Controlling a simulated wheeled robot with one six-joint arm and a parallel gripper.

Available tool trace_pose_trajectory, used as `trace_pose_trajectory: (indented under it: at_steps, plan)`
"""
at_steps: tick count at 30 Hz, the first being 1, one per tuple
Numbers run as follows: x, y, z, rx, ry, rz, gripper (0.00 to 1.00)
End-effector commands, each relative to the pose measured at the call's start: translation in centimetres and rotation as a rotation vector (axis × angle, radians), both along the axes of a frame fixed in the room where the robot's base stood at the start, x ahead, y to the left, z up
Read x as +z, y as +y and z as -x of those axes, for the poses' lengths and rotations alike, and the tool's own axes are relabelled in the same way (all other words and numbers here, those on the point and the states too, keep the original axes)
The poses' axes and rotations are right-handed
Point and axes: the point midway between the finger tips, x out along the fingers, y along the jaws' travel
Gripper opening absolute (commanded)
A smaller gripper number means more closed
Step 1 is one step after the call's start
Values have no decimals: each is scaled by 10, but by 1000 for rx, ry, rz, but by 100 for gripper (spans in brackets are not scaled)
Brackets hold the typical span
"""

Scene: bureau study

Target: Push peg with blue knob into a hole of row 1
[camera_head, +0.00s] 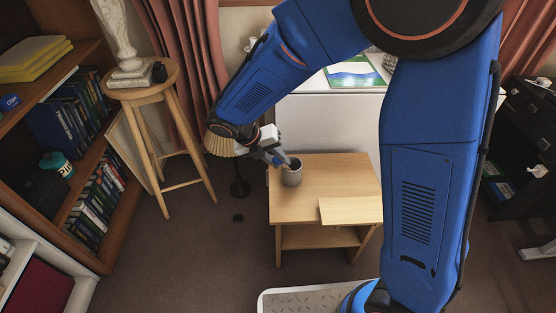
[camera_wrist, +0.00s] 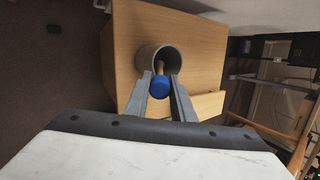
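The peg with the blue knob (camera_wrist: 161,87) stands in a grey cup (camera_wrist: 171,53), its wooden shaft reaching down inside. The cup (camera_head: 292,173) also shows on the small wooden table in the head view. My gripper (camera_wrist: 161,77) is at the cup's mouth, with one finger on each side of the peg. Gaps show between the fingers and the shaft, so it looks open. In the head view my gripper (camera_head: 279,160) reaches in from the left, just above the cup. A flat wooden board (camera_head: 350,210) lies at the table's front right; no holes or rows can be made out.
The small wooden table (camera_head: 296,208) has bare room around the cup. A stool with a bust (camera_head: 142,79) and a bookshelf (camera_head: 80,175) stand left. A white cabinet (camera_head: 325,125) is behind the table, and dark shelving (camera_head: 525,140) is right.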

Motion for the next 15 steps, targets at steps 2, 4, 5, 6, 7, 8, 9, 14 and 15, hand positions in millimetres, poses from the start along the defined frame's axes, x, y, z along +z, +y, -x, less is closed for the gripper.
trace_pose_trajectory:
  at_steps: [2,4,5,6,7,8,9,14,15]
  plan:
    - [0,0,0,0,0,0,0]
    - [0,0,0,0,0,0,0]
    - [0,0,0,0,0,0,0]
    - [0,0,0,0,0,0,0]
    - [0,0,0,0,0,0,0]
    - [0,0,0,0,0,0,0]
    - [0,0,0,0,0,0,0]
    - [5,3,1,0,-1,0,0]
    - [7,4,1,0,-1,0,0]
